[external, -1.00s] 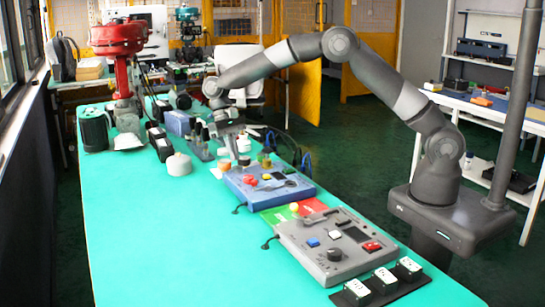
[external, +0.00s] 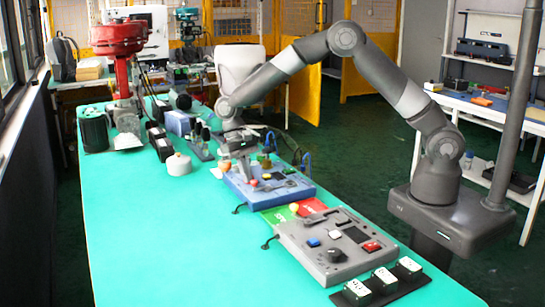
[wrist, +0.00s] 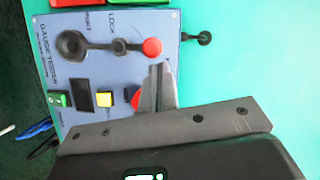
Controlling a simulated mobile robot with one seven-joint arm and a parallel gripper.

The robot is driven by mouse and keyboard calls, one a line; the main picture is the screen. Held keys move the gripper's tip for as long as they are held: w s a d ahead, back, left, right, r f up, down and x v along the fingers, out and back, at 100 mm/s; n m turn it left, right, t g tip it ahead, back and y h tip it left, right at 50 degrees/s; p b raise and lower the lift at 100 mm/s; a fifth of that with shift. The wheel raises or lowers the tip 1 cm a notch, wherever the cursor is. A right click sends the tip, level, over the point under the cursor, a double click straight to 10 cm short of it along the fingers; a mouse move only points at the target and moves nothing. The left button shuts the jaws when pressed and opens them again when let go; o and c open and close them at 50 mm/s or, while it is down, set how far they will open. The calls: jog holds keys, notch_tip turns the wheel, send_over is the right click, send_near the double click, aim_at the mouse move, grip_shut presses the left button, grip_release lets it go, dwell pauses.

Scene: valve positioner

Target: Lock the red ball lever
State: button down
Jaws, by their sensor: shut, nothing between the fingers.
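The red ball (wrist: 152,47) is at the right end of a dark lever in the wrist view. In the external view my gripper (external: 243,174) is low over the blue tester (external: 275,198); the ball is hard to make out there.
The tester has a yellow button (wrist: 104,98), a green switch (wrist: 58,99) and a red button (wrist: 135,97) partly hidden by my fingers. A grey panel box (external: 315,255) stands nearer the camera. A white round part (external: 178,165) is at left. The table's near left is clear.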

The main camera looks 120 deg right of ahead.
jog(key=shift+w+a+n, duration=0.2)
jog(key=shift+a+n, duration=0.15)
jog(key=shift+n, duration=0.35)
jog(key=shift+w+a+n+g+h, duration=0.15)
jog(key=shift+a+n+g, duration=0.25)
jog(key=shift+n, duration=0.3)
jog(key=shift+w+a+n+g+h, duration=0.15)
jog(key=shift+a+n+g, duration=0.25)
jog(key=shift+n, duration=0.3)
jog(key=a+n, duration=0.1)
jog(key=n, duration=0.1)
jog(key=shift+a+n+g+h, duration=0.3)
jog(key=shift+a+h, duration=0.05)
jog(key=shift+h, duration=0.05)
jog(key=a+n, duration=0.1)
jog(key=n, duration=0.1)
jog(key=a+n+h, duration=0.1)
jog(key=shift+s+n+g, duration=0.3)
jog(key=shift+s+n, duration=0.05)
jog(key=shift+n, duration=0.05)
jog(key=shift+s+a+n+h, duration=0.3)
jog(key=shift+a+n+h, duration=0.15)
jog(key=shift+n, duration=0.5)
jog(key=shift+s+a+n+h, duration=0.35)
jog(key=shift+a+n, duration=0.15)
jog(key=shift+n, duration=0.45)
